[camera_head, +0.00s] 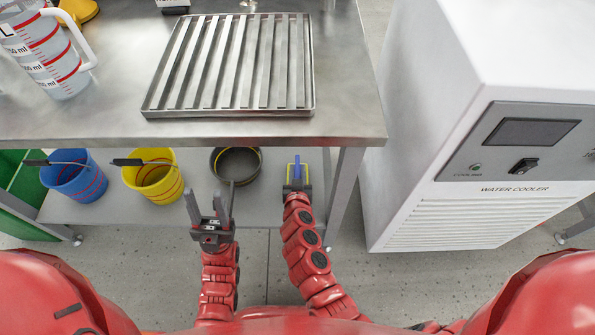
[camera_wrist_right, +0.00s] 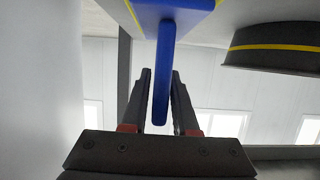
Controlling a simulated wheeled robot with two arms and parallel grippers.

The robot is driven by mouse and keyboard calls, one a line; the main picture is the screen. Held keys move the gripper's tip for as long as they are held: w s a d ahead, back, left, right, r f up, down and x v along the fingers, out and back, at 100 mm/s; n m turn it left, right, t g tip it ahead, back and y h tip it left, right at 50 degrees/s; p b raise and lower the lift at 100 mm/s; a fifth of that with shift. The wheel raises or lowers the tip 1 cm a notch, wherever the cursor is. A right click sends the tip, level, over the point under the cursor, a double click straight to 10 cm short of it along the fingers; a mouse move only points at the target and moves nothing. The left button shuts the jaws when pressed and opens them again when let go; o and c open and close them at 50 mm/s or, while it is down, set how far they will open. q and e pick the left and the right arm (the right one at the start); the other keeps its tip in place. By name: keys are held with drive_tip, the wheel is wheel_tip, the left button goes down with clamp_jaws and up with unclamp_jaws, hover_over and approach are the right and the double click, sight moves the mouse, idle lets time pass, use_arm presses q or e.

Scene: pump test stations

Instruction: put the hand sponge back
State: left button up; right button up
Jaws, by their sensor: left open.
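The hand sponge (camera_head: 297,168) has a blue handle and a yellow rim and is at the right part of the lower shelf. In the right wrist view its blue handle (camera_wrist_right: 163,75) stands between the two fingers of my right gripper (camera_wrist_right: 161,75), and its base is cut off at the top. I cannot tell whether the sponge touches the shelf. My left gripper (camera_head: 210,205) is open and empty in front of the shelf.
A blue bucket (camera_head: 75,180), a yellow bucket (camera_head: 155,180) and a black round tub (camera_head: 236,163) stand on the lower shelf (camera_head: 115,208). Above, the steel table (camera_head: 345,100) carries a slatted tray (camera_head: 150,112) and a measuring jug (camera_head: 45,50). A white water cooler (camera_head: 430,130) stands at right.

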drive_tip(key=shift+o, duration=1.2)
drive_tip(key=shift+s, duration=0.1)
